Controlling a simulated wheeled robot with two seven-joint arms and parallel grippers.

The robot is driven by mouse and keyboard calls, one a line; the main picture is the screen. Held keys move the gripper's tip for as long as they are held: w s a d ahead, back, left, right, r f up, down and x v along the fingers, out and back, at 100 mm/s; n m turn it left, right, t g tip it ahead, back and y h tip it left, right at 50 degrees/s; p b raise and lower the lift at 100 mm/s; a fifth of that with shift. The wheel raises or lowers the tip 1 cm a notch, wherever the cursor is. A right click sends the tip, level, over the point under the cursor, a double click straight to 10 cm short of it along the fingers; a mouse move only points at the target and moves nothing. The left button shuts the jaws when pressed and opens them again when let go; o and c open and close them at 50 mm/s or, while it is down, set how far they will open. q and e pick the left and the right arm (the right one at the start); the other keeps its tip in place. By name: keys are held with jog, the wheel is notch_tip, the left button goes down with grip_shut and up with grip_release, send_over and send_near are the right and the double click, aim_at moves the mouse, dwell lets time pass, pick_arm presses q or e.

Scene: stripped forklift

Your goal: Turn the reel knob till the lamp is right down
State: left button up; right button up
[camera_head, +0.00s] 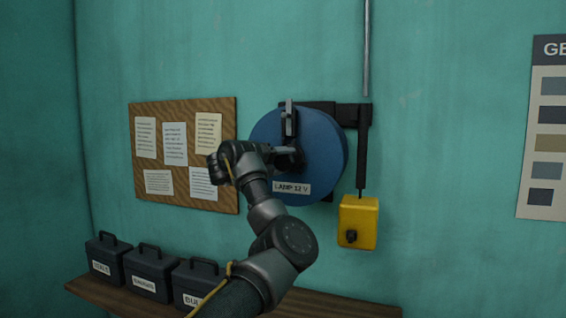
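The blue reel (325,150) is mounted on the teal wall and carries a label reading LAMP 12 V. A grey upright piece (288,119), perhaps its crank or knob, stands on the upper left of its face. My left gripper (292,155) is in front of the reel's face, just below this piece. Its fingers point right; whether they touch or hold anything I cannot tell. My wrist hides part of the reel's left side. I cannot make out a lamp. My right gripper is not in view.
A dark bracket (352,114) joins the reel to a vertical rod. A yellow box (357,222) with a dark knob is below it. A cork board (180,185) with papers is left. Several dark cases (148,274) stand on a wooden shelf (335,304). A colour chart (545,140) is right.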

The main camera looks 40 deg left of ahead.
pick_arm(q)
jog(key=shift+c, duration=1.3)
